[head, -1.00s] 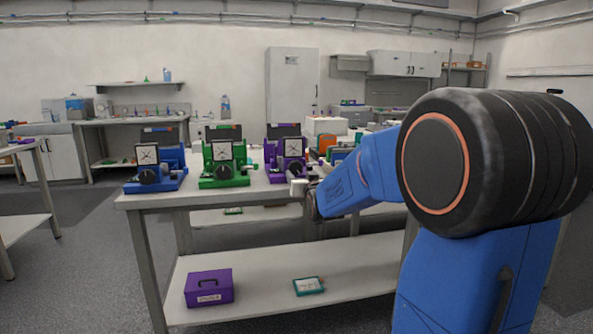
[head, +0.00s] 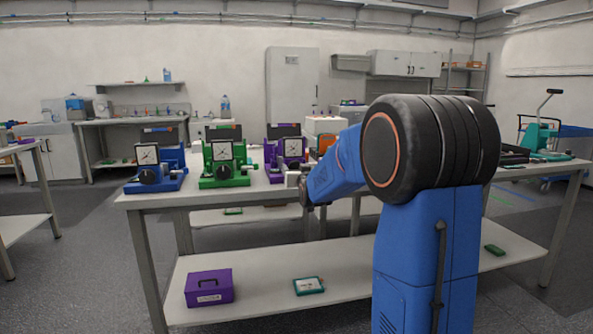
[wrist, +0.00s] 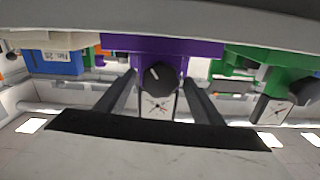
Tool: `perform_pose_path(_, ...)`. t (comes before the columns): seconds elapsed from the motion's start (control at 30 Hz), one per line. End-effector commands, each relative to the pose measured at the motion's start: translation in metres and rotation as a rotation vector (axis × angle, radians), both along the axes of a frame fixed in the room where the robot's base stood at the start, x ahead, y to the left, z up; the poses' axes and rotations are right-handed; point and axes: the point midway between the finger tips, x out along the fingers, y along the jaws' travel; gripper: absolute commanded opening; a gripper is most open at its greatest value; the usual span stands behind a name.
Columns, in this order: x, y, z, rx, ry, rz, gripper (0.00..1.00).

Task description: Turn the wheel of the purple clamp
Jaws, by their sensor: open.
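The purple clamp (head: 273,158) stands on the table between the green clamp and my arm, with a square dial on its front. In the wrist view, which looks upside down, its purple body (wrist: 190,48) is at top centre, and its black wheel (wrist: 158,76) faces me beside the white dial (wrist: 157,106). My gripper (wrist: 158,84) is open and empty, one finger to each side of the wheel in the picture. I cannot tell how far the fingertips are from it. In the head view my gripper (head: 293,179) is in front of the clamp and partly hides its lower front.
The green clamp (head: 238,178) and blue clamp (head: 172,160) stand to the left. The blue box (wrist: 66,62) and the green clamp (wrist: 262,64) flank the purple one in the wrist view. A purple case (head: 209,288) lies on the lower shelf (head: 260,285).

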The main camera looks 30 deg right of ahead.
Motion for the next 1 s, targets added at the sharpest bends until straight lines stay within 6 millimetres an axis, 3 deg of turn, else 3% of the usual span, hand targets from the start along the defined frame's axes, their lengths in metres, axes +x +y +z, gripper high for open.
perform_pose_path(0.03, -0.0001, 0.0, 0.0, 0.0, 0.0, 0.0, 0.54)
perform_pose_path(0.17, -0.0001, 0.0, -0.0001, 0.0, 0.0, 0.0, 0.23)
perform_pose_path(0.2, -0.0002, 0.0001, -0.0001, 0.0, 0.0, 0.0, 0.2)
perform_pose_path(0.87, -0.0002, 0.0003, -0.0004, -0.126, 0.036, 0.0, 0.2)
perform_pose_path(0.9, -0.0002, 0.0003, -0.0004, -0.126, 0.036, 0.0, 0.45)
perform_pose_path(0.97, -0.0002, 0.0003, -0.0004, -0.126, 0.036, 0.0, 0.59)
perform_pose_path(1.0, -0.0002, 0.0003, -0.0004, -0.126, 0.036, 0.0, 0.61)
